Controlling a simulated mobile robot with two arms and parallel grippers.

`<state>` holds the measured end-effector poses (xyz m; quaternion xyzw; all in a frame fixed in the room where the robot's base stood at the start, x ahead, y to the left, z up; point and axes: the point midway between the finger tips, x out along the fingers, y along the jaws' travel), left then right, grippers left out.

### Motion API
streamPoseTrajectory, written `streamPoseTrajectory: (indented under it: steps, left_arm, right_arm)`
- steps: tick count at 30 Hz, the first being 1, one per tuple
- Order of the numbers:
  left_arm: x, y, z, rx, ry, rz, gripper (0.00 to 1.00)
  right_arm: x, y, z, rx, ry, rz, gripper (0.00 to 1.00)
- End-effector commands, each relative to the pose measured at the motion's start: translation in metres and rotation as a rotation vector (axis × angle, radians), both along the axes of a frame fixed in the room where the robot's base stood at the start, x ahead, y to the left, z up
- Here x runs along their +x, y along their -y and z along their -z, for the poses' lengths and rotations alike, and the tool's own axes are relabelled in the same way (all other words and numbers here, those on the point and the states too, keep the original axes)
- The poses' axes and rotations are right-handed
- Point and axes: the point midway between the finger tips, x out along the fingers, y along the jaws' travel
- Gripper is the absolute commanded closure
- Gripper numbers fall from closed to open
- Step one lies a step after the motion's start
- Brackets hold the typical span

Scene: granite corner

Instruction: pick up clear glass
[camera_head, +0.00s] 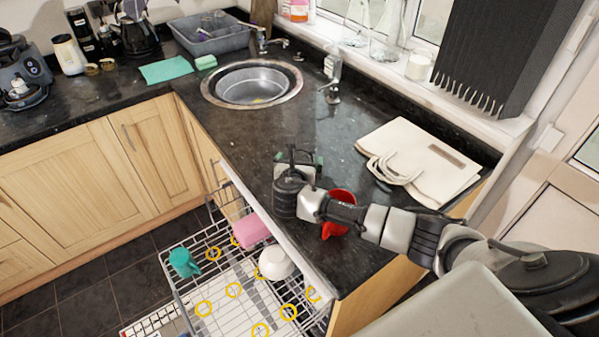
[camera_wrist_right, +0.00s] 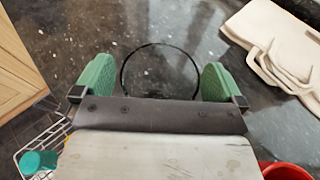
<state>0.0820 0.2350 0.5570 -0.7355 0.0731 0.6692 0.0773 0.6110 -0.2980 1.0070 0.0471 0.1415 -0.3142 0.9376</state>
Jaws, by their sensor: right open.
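My right gripper (camera_head: 299,160) is over the dark granite counter, beside the dishwasher. It also shows in the right wrist view (camera_wrist_right: 158,82), with its two green finger pads wide apart. Between the pads is a round dark rim outline, which looks like the clear glass (camera_wrist_right: 160,70) seen from above. A gap shows between each pad and the rim. The near part of the rim is hidden behind my gripper's dark plate. In the head view I cannot make out the glass, as my gripper covers that spot. My left gripper is not in view.
A red cup (camera_head: 338,214) stands close beside my right arm. A cream bag (camera_head: 424,160) lies on the counter to the right. The open dishwasher rack (camera_head: 215,290) holds a teal cup, a pink item and a white bowl. The counter towards the sink (camera_head: 252,84) is clear.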

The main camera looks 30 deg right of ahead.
Motion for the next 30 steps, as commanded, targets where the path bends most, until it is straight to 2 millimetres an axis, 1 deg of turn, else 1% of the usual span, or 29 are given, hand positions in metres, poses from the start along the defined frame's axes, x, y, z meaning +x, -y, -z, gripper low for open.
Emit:
streamPoseTrajectory:
  steps: [7, 18, 26, 29, 30]
  left_arm:
    - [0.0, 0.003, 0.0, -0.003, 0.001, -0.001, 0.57]
    - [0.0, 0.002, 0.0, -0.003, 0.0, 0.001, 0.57]
    - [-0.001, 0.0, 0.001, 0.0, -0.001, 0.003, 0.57]
    - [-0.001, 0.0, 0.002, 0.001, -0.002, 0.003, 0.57]
    - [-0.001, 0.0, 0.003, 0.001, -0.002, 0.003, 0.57]
  right_arm:
    - [0.001, 0.001, 0.001, 0.002, 0.0, -0.001, 0.0]
    - [0.001, 0.001, 0.001, 0.001, -0.001, -0.001, 0.56]
    - [0.002, 0.001, -0.003, 0.0, 0.002, -0.001, 0.56]
    - [0.002, 0.001, -0.014, 0.002, 0.004, 0.0, 0.56]
    - [0.002, 0.001, -0.021, 0.002, 0.005, -0.001, 0.56]
